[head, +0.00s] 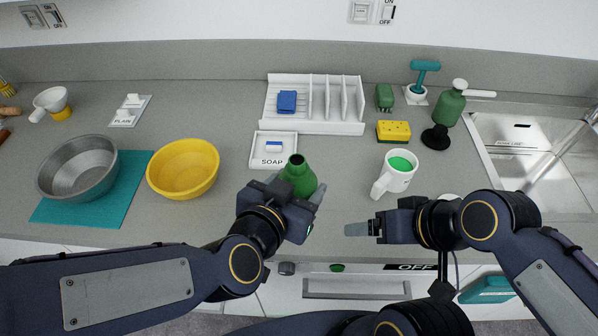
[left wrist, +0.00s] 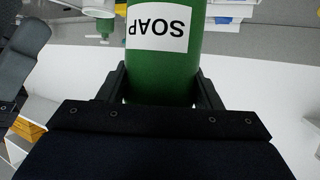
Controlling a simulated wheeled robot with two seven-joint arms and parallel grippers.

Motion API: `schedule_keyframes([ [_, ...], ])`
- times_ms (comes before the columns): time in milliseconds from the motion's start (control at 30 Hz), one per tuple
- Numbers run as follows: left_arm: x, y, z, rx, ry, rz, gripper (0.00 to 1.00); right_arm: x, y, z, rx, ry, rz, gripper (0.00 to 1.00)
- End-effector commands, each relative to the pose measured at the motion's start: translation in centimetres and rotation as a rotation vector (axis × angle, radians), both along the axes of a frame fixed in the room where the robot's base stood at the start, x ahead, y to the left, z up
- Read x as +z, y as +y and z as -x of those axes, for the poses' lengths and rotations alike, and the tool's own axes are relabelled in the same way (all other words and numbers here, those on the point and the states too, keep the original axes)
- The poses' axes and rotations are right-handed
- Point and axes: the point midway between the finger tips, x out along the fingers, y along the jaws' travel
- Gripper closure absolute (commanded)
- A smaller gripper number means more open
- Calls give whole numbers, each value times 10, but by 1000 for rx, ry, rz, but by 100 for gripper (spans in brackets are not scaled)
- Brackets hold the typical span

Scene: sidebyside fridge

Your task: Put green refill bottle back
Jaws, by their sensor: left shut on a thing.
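The green refill bottle (head: 298,173) is near the front of the counter, its open neck facing up. My left gripper (head: 308,198) is shut on its lower body. In the left wrist view the bottle (left wrist: 170,75) stands between the two fingers (left wrist: 160,92), and its white SOAP label shows upside down. I cannot tell whether its base touches the counter. A green pump dispenser (head: 449,108) with a white top stands at the back right by the sink. My right gripper (head: 358,229) is apart from the bottle, near the front edge; its finger gap is not clear.
A white SOAP tray (head: 258,160) with a bar lies behind the bottle. A white divided rack (head: 335,128) is farther back. A white mug (head: 390,183) with green contents stands right of the bottle. A yellow bowl (head: 182,190) and a metal bowl (head: 100,190) are left.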

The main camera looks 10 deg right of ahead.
Motion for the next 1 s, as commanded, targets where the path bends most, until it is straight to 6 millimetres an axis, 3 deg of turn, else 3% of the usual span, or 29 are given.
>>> schedule_keyframes([
  [133,9,-10,12,-41,0,1,78,0,0,0,0,0,0,19],
  [467,4,-11,6,-38,0,0,78,-5,0,0,0,0,0,19],
  [567,-6,-14,-9,-34,1,-1,78,-17,0,0,0,0,0,19],
  [867,-41,-34,-81,-32,1,-2,78,-56,0,0,0,0,0,19],
  [1000,-66,-39,-100,-34,2,-3,78,-71,0,0,0,0,0,19],
])
